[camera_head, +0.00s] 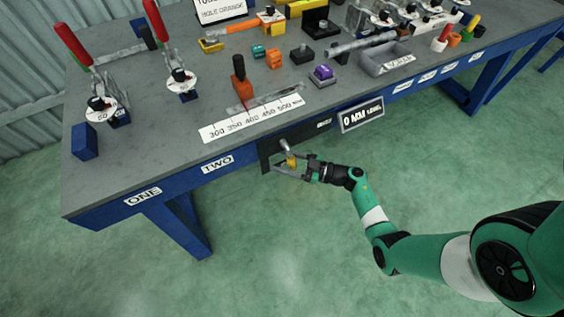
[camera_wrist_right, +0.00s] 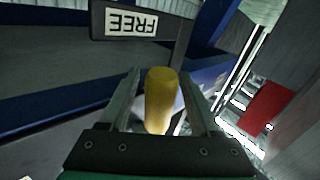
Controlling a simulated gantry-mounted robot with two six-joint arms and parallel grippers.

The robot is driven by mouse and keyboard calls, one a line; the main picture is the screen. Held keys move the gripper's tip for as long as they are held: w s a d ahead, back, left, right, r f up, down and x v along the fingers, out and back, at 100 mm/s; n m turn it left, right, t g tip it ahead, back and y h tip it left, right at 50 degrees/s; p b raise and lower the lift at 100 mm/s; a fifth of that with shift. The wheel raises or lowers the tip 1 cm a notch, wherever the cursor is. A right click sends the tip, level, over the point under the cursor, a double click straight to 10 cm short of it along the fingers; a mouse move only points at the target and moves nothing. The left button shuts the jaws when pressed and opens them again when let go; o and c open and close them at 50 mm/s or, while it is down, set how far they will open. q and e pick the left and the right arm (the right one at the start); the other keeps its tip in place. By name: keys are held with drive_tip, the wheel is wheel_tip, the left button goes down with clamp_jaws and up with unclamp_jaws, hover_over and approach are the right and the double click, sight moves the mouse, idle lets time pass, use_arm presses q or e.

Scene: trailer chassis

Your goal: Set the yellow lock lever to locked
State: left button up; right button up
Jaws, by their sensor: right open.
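The yellow lock lever (camera_head: 291,160) sits at the front face of the workbench, below the ruler strip, on a dark plate. My right gripper (camera_head: 276,162) is at the lever with its fingers open, one on each side of the yellow part. In the right wrist view the yellow handle (camera_wrist_right: 161,99) stands between the two fingers, and contact cannot be told. A sign reading FREE (camera_wrist_right: 131,23) shows upside down beyond it. The lever's pivot is mostly hidden. My left gripper is not in view.
A 0 MM display (camera_head: 362,115) hangs on the front edge, right of the lever. The floor before the bench is clear.

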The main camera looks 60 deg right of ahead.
drive_tip(key=shift+w+r, duration=0.1)
drive_tip(key=shift+c, duration=0.2)
clamp_jaws()
idle(1.2)
